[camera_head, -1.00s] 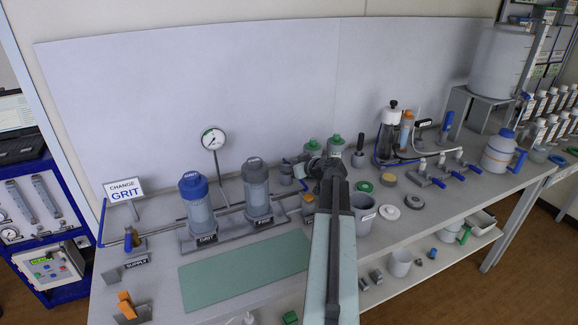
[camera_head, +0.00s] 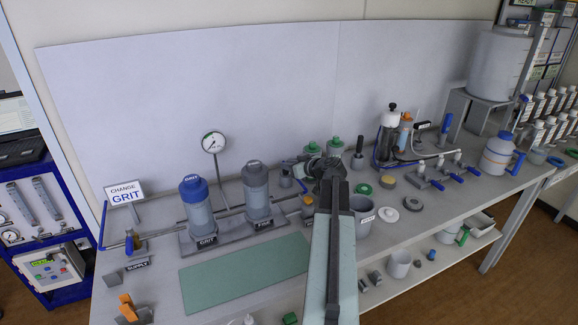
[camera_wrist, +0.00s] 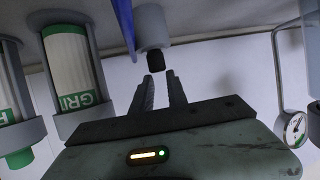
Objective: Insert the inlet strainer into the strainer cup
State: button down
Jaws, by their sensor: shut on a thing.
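My gripper (camera_wrist: 161,80) shows in the wrist view with its fingers nearly together on the dark end (camera_wrist: 156,60) of the inlet strainer. A light grey cylinder (camera_wrist: 152,28) lies directly beyond that end; I cannot tell whether it is the strainer's body or the strainer cup. In the head view a small grey cup-like part (camera_head: 285,178) stands just left of my wrist, beside the dark filter housing. My arm and wrist hide the fingertips there, so the fit between strainer and cup is not clear.
The FINE-side grey housing (camera_head: 257,192), blue-capped GRIT housing (camera_head: 196,203) and gauge (camera_head: 213,143) stand left of my wrist. Green-capped cartridges (camera_wrist: 70,70) are close by. The green mat (camera_head: 240,273) is clear.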

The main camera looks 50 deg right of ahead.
jog(key=c, duration=1.2)
grip_release()
jog(key=shift+f, duration=0.1)
jog(key=shift+c, duration=0.2)
jog(key=d+p+v, duration=0.1)
jog(key=p+v, duration=0.2)
jog(key=v, duration=0.4)
jog(key=shift+s+a, duration=0.45)
